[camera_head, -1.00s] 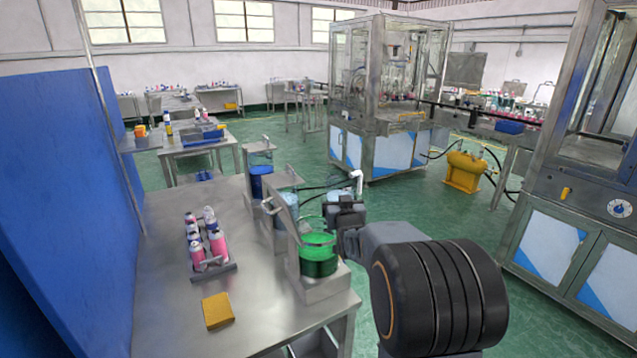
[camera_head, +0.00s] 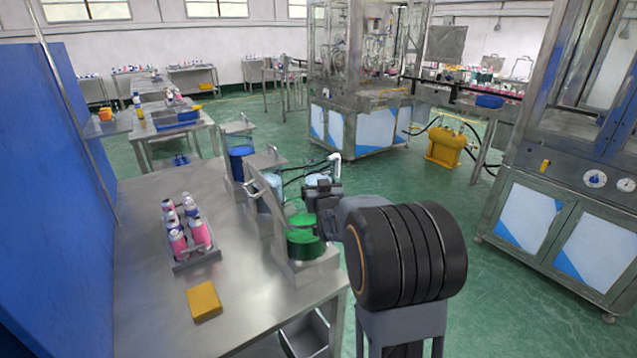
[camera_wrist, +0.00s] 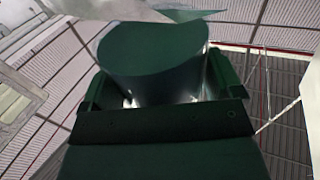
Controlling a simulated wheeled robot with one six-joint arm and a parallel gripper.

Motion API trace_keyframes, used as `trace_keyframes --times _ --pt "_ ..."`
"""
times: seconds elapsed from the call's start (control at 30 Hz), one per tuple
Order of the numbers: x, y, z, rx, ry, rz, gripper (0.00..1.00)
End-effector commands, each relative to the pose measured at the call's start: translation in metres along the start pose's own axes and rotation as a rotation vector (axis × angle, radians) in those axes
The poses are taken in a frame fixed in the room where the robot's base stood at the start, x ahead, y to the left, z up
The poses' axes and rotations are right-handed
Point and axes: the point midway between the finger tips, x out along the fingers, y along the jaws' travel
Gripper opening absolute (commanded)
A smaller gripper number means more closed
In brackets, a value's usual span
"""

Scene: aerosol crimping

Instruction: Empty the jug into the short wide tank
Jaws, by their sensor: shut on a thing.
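My gripper (camera_head: 324,216) is beside a green vessel (camera_head: 303,246) at the near end of the steel table, its jaws at the right side of the vessel. In the wrist view a dark green, smooth cylinder (camera_wrist: 155,50) fills the space between my fingers, so I take the gripper to be shut on it as the jug. The vessel looks bright green above and darker below. I cannot tell whether this is one vessel or two. A blue tank (camera_head: 239,166) and a pale blue tank (camera_head: 268,198) stand farther along the table edge. Which is the short wide tank is unclear.
A rack (camera_head: 196,257) of pink bottles and a yellow block (camera_head: 204,301) lie on the steel table (camera_head: 145,315). A blue partition is left; machine cabinets stand behind and right.

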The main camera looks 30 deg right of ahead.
Motion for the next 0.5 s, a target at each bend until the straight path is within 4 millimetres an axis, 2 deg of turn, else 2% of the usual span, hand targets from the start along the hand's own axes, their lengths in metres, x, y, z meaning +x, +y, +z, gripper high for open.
trace_keyframes --times 0.17,0.5 --pt "0.000 0.001 0.011 0.000 0.003 0.001 0.46" --pt "0.001 0.015 -0.001 -0.182 0.008 0.002 0.46"
